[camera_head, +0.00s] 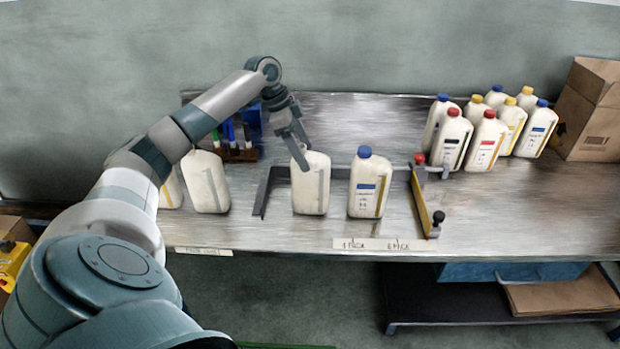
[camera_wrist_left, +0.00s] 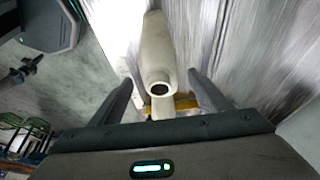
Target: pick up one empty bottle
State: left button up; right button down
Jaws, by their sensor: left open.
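An uncapped white bottle (camera_head: 312,190) stands upright near the middle of the bench, inside a grey bracket (camera_head: 263,190). My left gripper (camera_head: 302,153) is open at the top of this bottle. In the left wrist view, the open neck of a white bottle (camera_wrist_left: 157,50) lies between the two spread fingers of my left gripper (camera_wrist_left: 160,84), with gaps on both sides. Part of one more bottle (camera_head: 172,192) shows behind my arm. My right gripper is not in view.
A blue-capped labelled bottle (camera_head: 367,195) stands just right of the uncapped one. A yellow-edged bar (camera_head: 424,200) with knobs is further right. Several capped bottles (camera_head: 486,140) and a cardboard box (camera_head: 592,115) fill the back right. A dark rack (camera_head: 238,154) stands back left.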

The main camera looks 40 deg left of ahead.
aim_at(310, 163)
pick_arm(q)
jog(key=shift+w+d+f+p, duration=0.15)
jog(key=shift+d+f+p, duration=0.1)
jog(key=shift+f+p, duration=0.25)
jog(key=p+x, duration=0.1)
jog(key=x, duration=0.3)
jog(key=shift+a, duration=0.15)
jog(key=c, duration=1.4)
jog(key=shift+c, duration=0.3)
